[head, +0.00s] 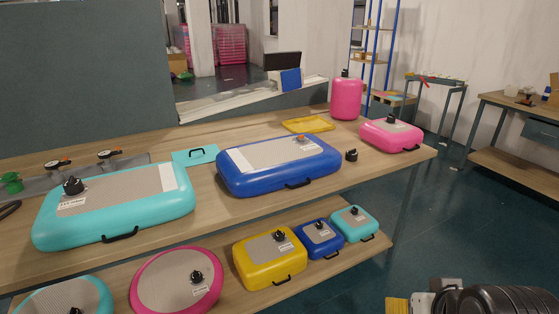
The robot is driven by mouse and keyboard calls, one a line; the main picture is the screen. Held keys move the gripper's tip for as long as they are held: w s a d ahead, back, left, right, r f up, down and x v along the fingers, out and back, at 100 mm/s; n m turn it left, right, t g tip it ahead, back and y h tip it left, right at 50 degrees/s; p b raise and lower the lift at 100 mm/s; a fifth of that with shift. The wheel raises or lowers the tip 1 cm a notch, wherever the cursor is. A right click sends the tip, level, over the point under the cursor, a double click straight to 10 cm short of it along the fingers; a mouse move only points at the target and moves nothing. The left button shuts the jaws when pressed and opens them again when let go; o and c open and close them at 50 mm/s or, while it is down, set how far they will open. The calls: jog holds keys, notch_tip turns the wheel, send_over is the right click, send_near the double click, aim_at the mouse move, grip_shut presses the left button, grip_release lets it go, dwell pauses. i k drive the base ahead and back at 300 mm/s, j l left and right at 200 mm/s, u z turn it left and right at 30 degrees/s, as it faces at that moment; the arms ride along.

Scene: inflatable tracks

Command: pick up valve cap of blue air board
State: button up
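The large blue air board (279,166) lies flat on the wooden table, with a grey top and a black handle at its front. An orange-and-dark valve fitting (300,139) sits near its far right corner. A loose black cap (351,155) stands on the table just right of the board, apart from it. A smaller blue board (319,240) with a black valve cap (319,225) lies on the lower shelf. Part of my arm (480,299) shows at the bottom right, far from the table top. My fingertips cannot be made out.
A turquoise board (118,205) lies left of the blue one. A pink board (391,136), a pink cylinder (346,99) and a yellow tray (308,125) stand at the right and back. The lower shelf holds several boards. Floor (470,215) is clear right of the table.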

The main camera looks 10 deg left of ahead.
aim_at(352, 155)
jog(key=i+u, duration=0.1)
jog(key=i, duration=0.5)
jog(key=i+l+u, duration=0.15)
jog(key=i, duration=0.4)
jog(key=i+l+u, duration=0.1)
jog(key=i, duration=0.5)
jog(key=i+l+u, duration=0.1)
jog(key=i, duration=0.5)
jog(key=l, duration=0.1)
